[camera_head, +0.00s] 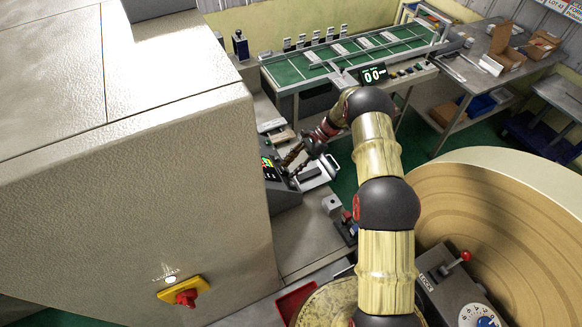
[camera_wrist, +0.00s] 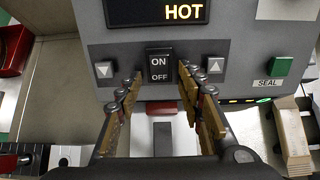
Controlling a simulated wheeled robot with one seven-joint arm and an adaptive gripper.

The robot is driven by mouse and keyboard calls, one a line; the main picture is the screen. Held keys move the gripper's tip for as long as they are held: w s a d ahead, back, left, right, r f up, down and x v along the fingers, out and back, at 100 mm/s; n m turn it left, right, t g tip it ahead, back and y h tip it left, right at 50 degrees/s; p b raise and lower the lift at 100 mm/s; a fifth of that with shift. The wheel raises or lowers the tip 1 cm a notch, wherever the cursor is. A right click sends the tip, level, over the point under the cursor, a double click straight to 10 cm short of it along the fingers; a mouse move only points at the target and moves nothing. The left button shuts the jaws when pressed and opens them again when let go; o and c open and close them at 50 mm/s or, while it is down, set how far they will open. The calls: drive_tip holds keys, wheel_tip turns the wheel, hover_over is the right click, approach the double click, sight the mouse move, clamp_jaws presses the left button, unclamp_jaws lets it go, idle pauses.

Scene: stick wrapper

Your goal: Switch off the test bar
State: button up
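A grey control panel (camera_wrist: 110,48) fills the upper part of the wrist view. Its black rocker switch (camera_wrist: 159,66) is marked ON above and OFF below; I cannot tell which side is pressed. In the head view my gripper (camera_head: 297,158) reaches toward a small dark machine (camera_head: 282,196) with a lit screen (camera_head: 269,168).
Down (camera_wrist: 104,69) and up (camera_wrist: 214,65) arrow buttons flank the switch. A green button (camera_wrist: 280,67) sits above a SEAL label (camera_wrist: 265,84). A big beige cabinet (camera_head: 150,190) with a red knob (camera_head: 186,297) stands left. A green-topped table (camera_head: 350,52) stands behind.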

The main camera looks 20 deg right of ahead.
drive_tip(key=shift+r, duration=0.1)
drive_tip(key=v, duration=1.2)
drive_tip(key=shift+d, duration=0.1)
